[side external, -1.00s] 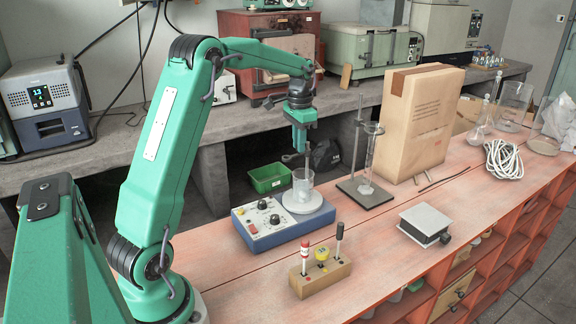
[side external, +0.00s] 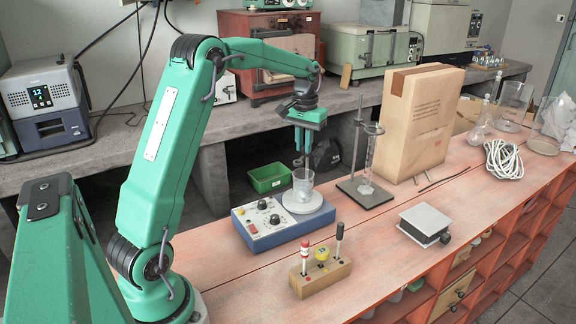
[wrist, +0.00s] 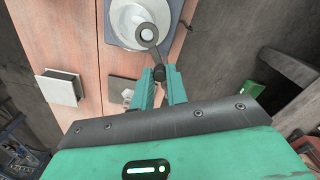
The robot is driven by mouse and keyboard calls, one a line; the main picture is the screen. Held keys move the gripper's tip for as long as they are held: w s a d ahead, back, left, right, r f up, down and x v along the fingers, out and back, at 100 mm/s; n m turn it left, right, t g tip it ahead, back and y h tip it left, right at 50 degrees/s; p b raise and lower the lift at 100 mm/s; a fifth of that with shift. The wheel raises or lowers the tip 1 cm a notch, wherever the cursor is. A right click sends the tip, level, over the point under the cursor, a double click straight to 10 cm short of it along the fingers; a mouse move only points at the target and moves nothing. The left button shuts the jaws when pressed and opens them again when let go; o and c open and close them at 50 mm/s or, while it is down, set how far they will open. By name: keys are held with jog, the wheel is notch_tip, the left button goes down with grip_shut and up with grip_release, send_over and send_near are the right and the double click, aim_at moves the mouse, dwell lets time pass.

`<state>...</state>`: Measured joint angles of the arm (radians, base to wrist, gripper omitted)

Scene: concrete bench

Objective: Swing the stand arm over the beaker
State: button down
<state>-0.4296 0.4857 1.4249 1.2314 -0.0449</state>
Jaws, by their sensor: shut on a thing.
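A stand with a glass cylinder (side external: 370,155) is right of the stirrer, before a cardboard box (side external: 420,120). A wooden block with several tools (side external: 320,277) stands in front. A small jack platform (side external: 426,222) is at right. The front bench between them is clear.

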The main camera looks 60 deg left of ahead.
jog(key=shift+w+d+n, duration=0.15)
jog(key=shift+w+n, duration=0.05)
jog(key=shift+n, duration=0.7)
jog(key=shift+w+d+n, duration=0.15)
jog(key=shift+n, duration=0.75)
jog(key=shift+r, duration=0.1)
jog(key=c, duration=1.4)
grip_release()
notch_tip(320, 180, up, 8)
jog(key=shift+f, duration=0.1)
